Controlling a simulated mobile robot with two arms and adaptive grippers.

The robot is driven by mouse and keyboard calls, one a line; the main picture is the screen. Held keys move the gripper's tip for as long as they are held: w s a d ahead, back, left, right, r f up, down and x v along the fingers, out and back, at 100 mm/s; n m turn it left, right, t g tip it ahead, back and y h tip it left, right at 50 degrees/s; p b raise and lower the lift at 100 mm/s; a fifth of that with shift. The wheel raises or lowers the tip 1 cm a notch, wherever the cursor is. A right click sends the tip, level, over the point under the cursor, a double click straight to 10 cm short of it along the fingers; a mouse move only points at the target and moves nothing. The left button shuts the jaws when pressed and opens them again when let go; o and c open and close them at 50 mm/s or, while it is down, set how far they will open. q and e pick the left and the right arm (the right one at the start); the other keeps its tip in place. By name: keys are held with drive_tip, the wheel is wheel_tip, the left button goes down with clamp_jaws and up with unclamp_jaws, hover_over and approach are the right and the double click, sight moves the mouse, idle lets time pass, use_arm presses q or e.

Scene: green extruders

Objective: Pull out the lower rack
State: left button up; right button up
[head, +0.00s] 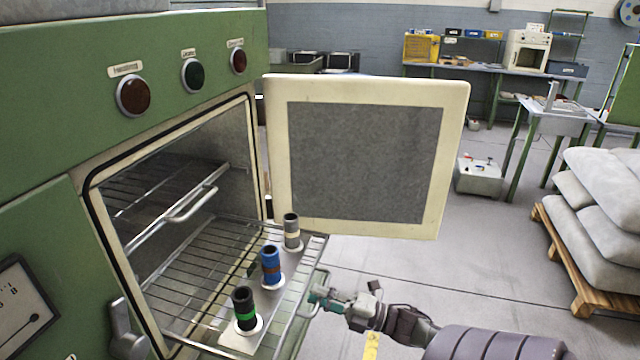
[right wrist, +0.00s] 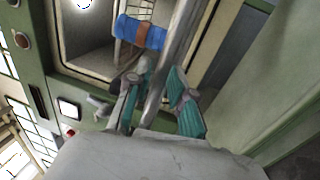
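The green oven (head: 60,150) stands open at the left of the head view. Its lower rack (head: 190,262) sticks partly out of the opening, roughly level. Three small cylinders stand on a plate at its front: a black one with a green band (head: 244,309), a blue one (head: 270,266) and a grey one (head: 291,231). My right gripper (head: 318,298) is at the handle (head: 308,293) on the rack's front edge. In the right wrist view its teal fingers (right wrist: 160,85) lie on both sides of the bar, closed on it. My left gripper is out of view.
The oven door (head: 365,160) is swung wide open, behind and right of the rack. An upper rack (head: 165,190) sits inside the oven. White sacks (head: 600,200) lie on a wooden pallet (head: 580,285) at the right. The floor between is clear.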

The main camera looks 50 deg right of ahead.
drive_tip(key=v, duration=1.2)
idle(0.4)
